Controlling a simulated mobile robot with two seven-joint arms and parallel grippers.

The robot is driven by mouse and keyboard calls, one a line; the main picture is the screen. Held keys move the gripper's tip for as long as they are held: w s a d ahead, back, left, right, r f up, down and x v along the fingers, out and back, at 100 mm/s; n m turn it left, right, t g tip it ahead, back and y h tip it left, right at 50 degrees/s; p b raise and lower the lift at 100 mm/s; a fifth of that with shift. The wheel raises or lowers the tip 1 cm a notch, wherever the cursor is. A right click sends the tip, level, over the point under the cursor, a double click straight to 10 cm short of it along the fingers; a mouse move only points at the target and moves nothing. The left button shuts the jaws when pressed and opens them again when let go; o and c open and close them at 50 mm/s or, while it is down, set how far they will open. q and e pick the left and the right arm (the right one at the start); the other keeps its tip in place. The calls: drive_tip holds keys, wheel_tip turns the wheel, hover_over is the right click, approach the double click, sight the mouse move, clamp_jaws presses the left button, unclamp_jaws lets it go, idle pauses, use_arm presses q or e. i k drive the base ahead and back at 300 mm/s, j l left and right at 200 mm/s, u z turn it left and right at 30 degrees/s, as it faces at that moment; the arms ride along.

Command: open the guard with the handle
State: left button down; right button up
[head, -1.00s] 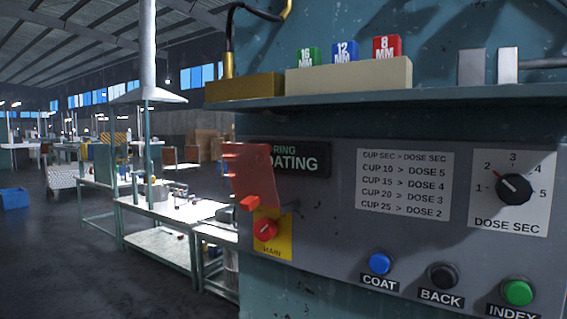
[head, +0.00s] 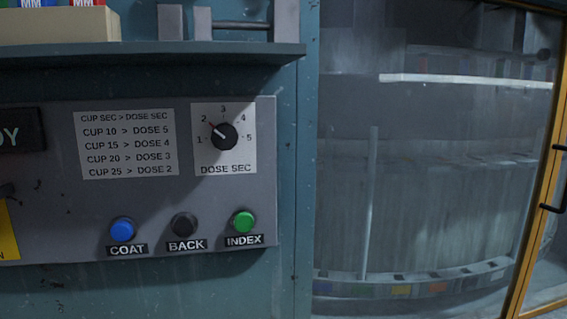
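The guard (head: 440,115) is a large clear panel at the right of the head view, with an orange-yellow frame (head: 540,190) along its right side. Black handle parts (head: 551,208) stick out at the right picture edge, by the frame; the rest of the handle is cut off. I cannot tell for sure whether the guard is fully shut. Behind the panel I see a grey interior with a row of coloured blocks along the bottom. Neither of my grippers is in view.
A grey control panel (head: 65,215) at left carries a dose dial (head: 224,136) and blue (head: 122,229), black (head: 185,224) and green (head: 243,222) buttons. A shelf (head: 150,53) juts out above it, holding a pale block (head: 60,25).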

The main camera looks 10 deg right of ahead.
sight(559, 87)
drive_tip(key=l+z, duration=0.2)
drive_tip(key=l, duration=0.25)
drive_tip(key=l+z, duration=0.15)
drive_tip(key=l, duration=0.25)
drive_tip(key=i+l+z, duration=0.2)
drive_tip(key=l, duration=0.2)
drive_tip(key=l+z, duration=0.15)
drive_tip(key=l, duration=0.3)
drive_tip(key=i+l+z, duration=0.2)
drive_tip(key=l, duration=0.15)
drive_tip(key=i+l+z, duration=0.15)
drive_tip(key=l, duration=0.25)
drive_tip(key=k, duration=0.05)
